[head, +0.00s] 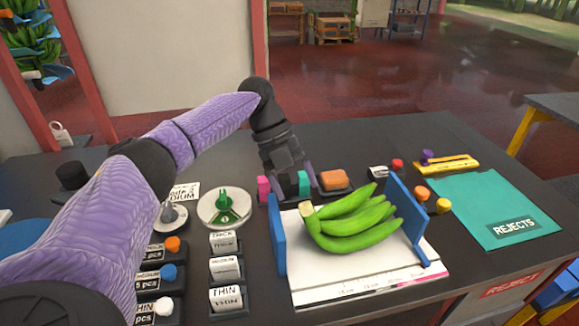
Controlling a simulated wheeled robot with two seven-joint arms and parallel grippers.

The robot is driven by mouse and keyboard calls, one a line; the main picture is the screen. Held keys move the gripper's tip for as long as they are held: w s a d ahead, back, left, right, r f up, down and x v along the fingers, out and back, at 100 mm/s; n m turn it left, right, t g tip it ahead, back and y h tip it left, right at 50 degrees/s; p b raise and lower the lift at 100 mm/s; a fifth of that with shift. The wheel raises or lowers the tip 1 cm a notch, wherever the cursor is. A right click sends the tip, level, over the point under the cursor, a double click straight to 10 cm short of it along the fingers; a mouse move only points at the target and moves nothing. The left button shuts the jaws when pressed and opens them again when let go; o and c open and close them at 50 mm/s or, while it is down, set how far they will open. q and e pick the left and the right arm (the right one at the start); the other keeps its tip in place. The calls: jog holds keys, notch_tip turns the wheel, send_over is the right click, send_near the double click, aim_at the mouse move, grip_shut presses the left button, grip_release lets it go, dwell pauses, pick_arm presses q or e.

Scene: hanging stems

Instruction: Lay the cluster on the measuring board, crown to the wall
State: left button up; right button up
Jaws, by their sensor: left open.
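The cluster of green bananas (357,221) lies on the white measuring board (312,284). Its brown-tipped crown (306,209) is at the left, near the blue wall (278,236) on the board's left side; I cannot tell whether they touch. The fruit tips point right, towards a second blue upright (406,215) at the right end. My left gripper (291,188) is open and empty, behind the board and up-left of the cluster, over the row of small blocks. My right gripper is out of view.
An orange block (333,180) and a pink block (263,189) sit behind the board. A round dial (224,207) and labelled THICK and THIN blocks (226,299) stand left. A teal REJECTS mat (492,207) lies right.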

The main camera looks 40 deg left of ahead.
pick_arm(q)
jog(key=v, duration=0.4)
jog(key=shift+a+r, duration=0.2)
jog(key=shift+r, duration=0.15)
